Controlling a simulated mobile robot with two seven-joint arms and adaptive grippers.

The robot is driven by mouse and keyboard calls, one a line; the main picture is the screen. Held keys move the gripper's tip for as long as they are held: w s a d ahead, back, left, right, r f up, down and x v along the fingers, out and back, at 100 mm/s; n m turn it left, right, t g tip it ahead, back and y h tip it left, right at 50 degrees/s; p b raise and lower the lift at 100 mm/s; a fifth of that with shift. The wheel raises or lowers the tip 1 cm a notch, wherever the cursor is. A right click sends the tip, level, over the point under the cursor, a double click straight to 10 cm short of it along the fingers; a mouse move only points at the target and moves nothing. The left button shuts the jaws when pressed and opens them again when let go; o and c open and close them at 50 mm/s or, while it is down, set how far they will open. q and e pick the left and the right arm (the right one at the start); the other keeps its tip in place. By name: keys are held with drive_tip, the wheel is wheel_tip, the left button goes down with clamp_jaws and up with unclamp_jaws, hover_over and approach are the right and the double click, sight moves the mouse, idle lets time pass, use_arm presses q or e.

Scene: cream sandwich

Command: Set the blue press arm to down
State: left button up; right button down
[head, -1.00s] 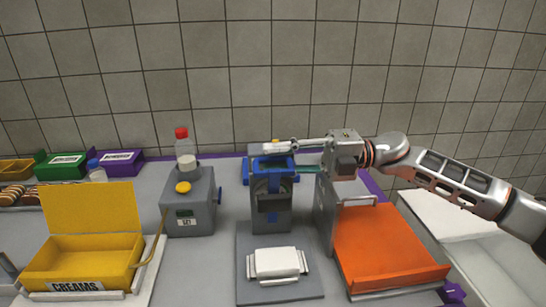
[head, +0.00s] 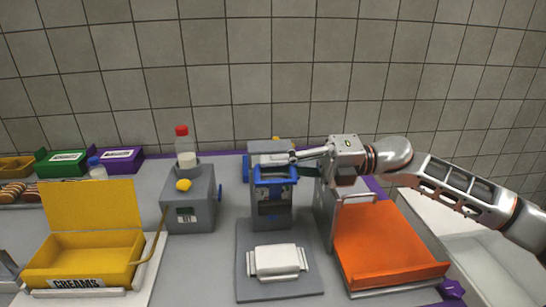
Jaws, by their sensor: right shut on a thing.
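The blue press arm (head: 275,181) is a blue U-shaped handle on the front of the grey press (head: 271,212) in the middle of the counter. It sits at the upper part of the press, in front of the grey top. My right gripper (head: 290,158) reaches in from the right and is shut at the top of the press, at the blue arm; the exact contact is too small to see. A white block (head: 276,262) lies on the grey base plate below the press. My left gripper is not in view.
An orange tray (head: 392,250) stands to the right of the press. A grey dispenser (head: 190,205) with a red-capped bottle (head: 184,150) stands to the left. An open yellow creams box (head: 82,260) is at the front left. Green (head: 62,162) and purple (head: 118,158) bins stand behind.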

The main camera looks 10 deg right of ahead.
sight(277, 180)
drive_tip(key=s, duration=0.1)
drive_tip(key=s+n, duration=0.1)
drive_tip(key=shift+s+f, duration=0.3)
drive_tip(key=shift+f, duration=0.1)
drive_tip(key=shift+s+f+p, duration=0.2)
drive_tip(key=shift+s+p, duration=0.1)
drive_tip(key=shift+s, duration=0.1)
drive_tip(key=c, duration=2.1)
unclamp_jaws()
drive_tip(key=shift+c, duration=0.2)
drive_tip(key=d, duration=1.2)
